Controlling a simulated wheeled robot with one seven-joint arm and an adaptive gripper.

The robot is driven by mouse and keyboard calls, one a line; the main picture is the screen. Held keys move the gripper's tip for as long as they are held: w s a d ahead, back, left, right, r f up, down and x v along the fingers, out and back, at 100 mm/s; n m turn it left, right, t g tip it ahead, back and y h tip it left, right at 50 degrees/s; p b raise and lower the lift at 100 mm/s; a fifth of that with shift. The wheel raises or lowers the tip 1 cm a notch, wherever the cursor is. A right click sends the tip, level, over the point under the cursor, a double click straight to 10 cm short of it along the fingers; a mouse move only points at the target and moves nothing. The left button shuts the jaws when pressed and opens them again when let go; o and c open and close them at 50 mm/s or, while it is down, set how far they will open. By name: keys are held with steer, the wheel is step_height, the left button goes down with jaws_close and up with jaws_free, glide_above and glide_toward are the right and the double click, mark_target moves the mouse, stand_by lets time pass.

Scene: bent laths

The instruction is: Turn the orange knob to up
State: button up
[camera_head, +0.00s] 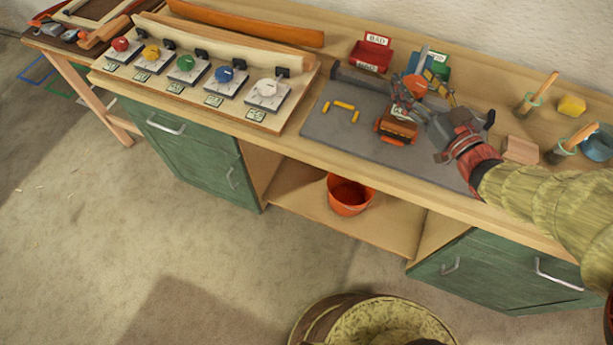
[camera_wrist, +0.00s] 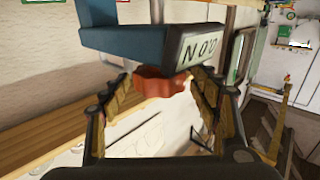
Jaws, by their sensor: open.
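The orange knob (camera_wrist: 160,83) shows in the wrist view, below a blue block (camera_wrist: 130,42) with a white lettered label (camera_wrist: 197,45). In the head view an orange round part (camera_head: 415,86) shows at the far side of my gripper, and I take it to be the same knob. My gripper (camera_wrist: 157,92) is open, with one finger on either side of the knob. The right finger looks close to the knob; I cannot tell whether it touches. Which way the knob points is not clear. In the head view my gripper (camera_head: 425,104) partly hides this area.
A board with red, yellow, green, blue and white knobs (camera_head: 267,88) stands left on the bench. A red BAD bin (camera_head: 371,52) is behind. A wooden block (camera_head: 520,150) is right.

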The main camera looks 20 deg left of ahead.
steer(key=shift+a+m+t+h+b, duration=0.1)
steer(key=shift+m+t+h+b, duration=0.65)
steer(key=shift+m+t+h, duration=1.15)
steer(key=shift+m+h, duration=0.4)
steer(key=shift+h, duration=1)
steer(key=shift+r+m+t+h+p, duration=0.1)
steer(key=shift+m+t+h+p, duration=0.2)
steer(key=shift+m+h, duration=0.45)
